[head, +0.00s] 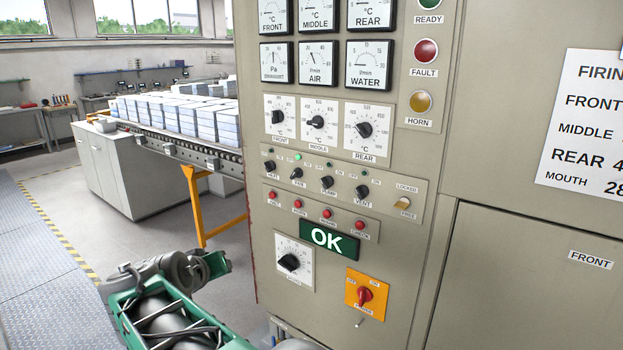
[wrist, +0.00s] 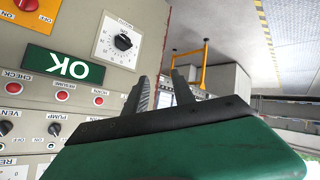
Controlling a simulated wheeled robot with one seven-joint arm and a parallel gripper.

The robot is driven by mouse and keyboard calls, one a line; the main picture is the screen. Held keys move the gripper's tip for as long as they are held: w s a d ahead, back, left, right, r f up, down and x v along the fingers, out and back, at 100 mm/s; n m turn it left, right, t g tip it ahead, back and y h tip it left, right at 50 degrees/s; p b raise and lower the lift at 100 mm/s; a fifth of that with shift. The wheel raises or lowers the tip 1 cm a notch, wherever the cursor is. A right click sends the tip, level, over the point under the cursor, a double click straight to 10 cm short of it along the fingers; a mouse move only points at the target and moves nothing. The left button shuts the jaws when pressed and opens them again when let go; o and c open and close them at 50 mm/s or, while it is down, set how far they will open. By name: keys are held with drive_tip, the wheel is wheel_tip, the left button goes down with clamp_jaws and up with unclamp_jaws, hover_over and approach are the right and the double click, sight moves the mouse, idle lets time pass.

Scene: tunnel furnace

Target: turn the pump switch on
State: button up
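The pump switch (head: 327,182) is a small black rotary knob in the row of knobs on the beige control panel, between the fan switch (head: 297,174) and the vent switch (head: 362,193). The small lamp above it looks dark, while the lamp above the fan switch is lit green. In the wrist view, which is upside down, the pump switch (wrist: 54,130) shows at the lower left. My gripper (wrist: 161,77) is open and empty, its two dark fingers apart, off to the side of the panel and touching nothing. Its fingers cannot be made out in the head view.
Red push buttons (head: 327,213), a green OK display (head: 327,239) and a dial (head: 289,262) sit below the knobs. An orange-plated red switch (head: 365,295) is lower right. A conveyor with stacked blocks (head: 190,118) stands behind left. Open floor lies left of the panel.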

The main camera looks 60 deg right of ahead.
drive_tip(key=s+d+r+m+g+h, duration=0.2)
drive_tip(key=s+d+r+h, duration=0.3)
drive_tip(key=d, duration=0.4)
drive_tip(key=m+g+h+p, duration=0.1)
drive_tip(key=m+g+h, duration=0.2)
drive_tip(key=g, duration=0.2)
approach(322, 183)
drive_tip(key=d, duration=0.2)
drive_tip(key=d+p, duration=0.1)
drive_tip(key=d, duration=0.2)
drive_tip(key=s+d+p, duration=0.1)
drive_tip(key=d, duration=0.2)
drive_tip(key=shift+s+d+r, duration=0.1)
drive_tip(key=shift+d+r, duration=0.05)
drive_tip(key=shift+d, duration=0.35)
clamp_jaws()
